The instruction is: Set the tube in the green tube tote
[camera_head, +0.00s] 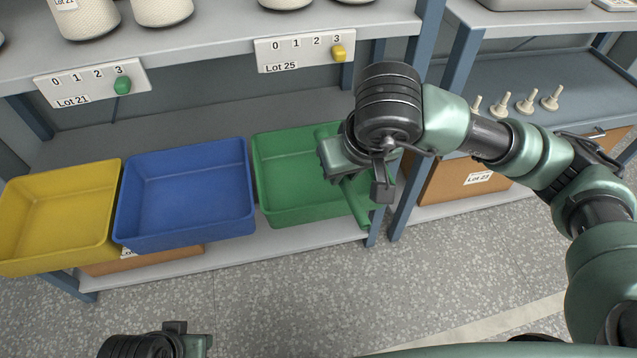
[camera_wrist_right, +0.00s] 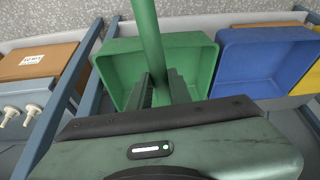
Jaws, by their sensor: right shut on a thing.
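The green tube tote (camera_head: 283,184) stands open on the lower shelf, at the right end of a row of three totes; it also shows in the right wrist view (camera_wrist_right: 193,56). My right gripper (camera_head: 364,178) is over the right side of this tote. It is shut on a green tube (camera_wrist_right: 148,38), which runs between the two fingers in the right wrist view. In the head view the tube's lower part (camera_head: 356,197) shows beside the fingers, over the tote's right edge. My left gripper (camera_head: 174,330) is low at the bottom edge, with its fingers barely visible.
A blue tote (camera_head: 190,238) and a yellow tote (camera_head: 55,264) stand to the left of the green one. A blue-grey shelf post (camera_head: 405,215) is close to the right of the green tote. The upper shelf (camera_head: 215,50) carries white bobbins. Several pegs (camera_head: 525,104) stand at the right.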

